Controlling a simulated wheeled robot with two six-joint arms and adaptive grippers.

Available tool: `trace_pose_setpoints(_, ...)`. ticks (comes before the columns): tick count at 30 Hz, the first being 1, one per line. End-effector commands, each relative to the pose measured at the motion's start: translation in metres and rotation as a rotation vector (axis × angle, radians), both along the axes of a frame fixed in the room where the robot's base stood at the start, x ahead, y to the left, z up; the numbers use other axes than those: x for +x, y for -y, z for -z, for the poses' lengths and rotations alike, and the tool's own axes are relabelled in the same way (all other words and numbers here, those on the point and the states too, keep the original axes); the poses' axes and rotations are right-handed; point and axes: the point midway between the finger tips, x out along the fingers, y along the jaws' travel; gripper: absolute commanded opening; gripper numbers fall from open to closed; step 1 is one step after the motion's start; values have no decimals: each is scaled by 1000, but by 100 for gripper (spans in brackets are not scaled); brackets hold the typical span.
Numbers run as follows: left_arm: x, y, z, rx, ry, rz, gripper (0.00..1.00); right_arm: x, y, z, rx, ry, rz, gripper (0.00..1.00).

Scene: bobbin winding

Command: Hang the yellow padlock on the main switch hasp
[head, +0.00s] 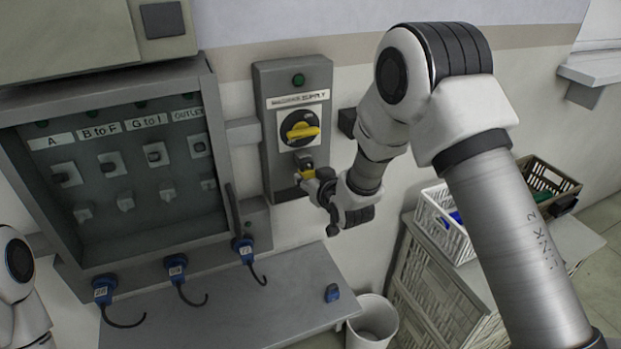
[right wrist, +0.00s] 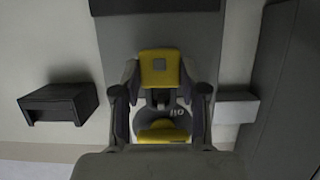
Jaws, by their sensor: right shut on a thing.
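The main switch (head: 300,130) is a yellow handle on a black dial, on a grey wall box under a "MACHINE SUPPLY" label. Its yellow handle shows in the right wrist view too (right wrist: 160,133). My right gripper (head: 312,181) is at the lower part of this box, just below the dial. It is shut on the yellow padlock (right wrist: 160,68), whose body sits between the two fingers. The padlock also shows small in the head view (head: 306,174). The hasp is mostly hidden, and I cannot tell whether the shackle passes through it. My left gripper is out of view.
A grey cabinet (head: 216,160) with labelled switches stands to the left. A white bin (head: 373,325) and crates (head: 443,225) are at right.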

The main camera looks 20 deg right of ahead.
Motion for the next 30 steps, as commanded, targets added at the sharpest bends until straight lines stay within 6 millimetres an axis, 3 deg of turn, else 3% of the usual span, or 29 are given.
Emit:
trace_pose_setpoints(7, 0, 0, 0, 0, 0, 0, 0, -1, 0, 2, 0, -4, 0, 1)
trace_pose_setpoints(8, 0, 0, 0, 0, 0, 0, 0, -1, 0, 2, 0, -4, 0, 53)
trace_pose_setpoints(9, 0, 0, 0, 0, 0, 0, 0, -1, 0, 2, 0, -4, 0, 68)
trace_pose_setpoints(10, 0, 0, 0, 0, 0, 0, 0, -1, 0, 2, 0, -4, 0, 72)
trace_pose_setpoints(22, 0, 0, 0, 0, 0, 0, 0, -9, 0, -3, 0, -3, 0, 72)
trace_pose_setpoints(30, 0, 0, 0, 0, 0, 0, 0, -68, 3, -24, 1, -5, 0, 72)
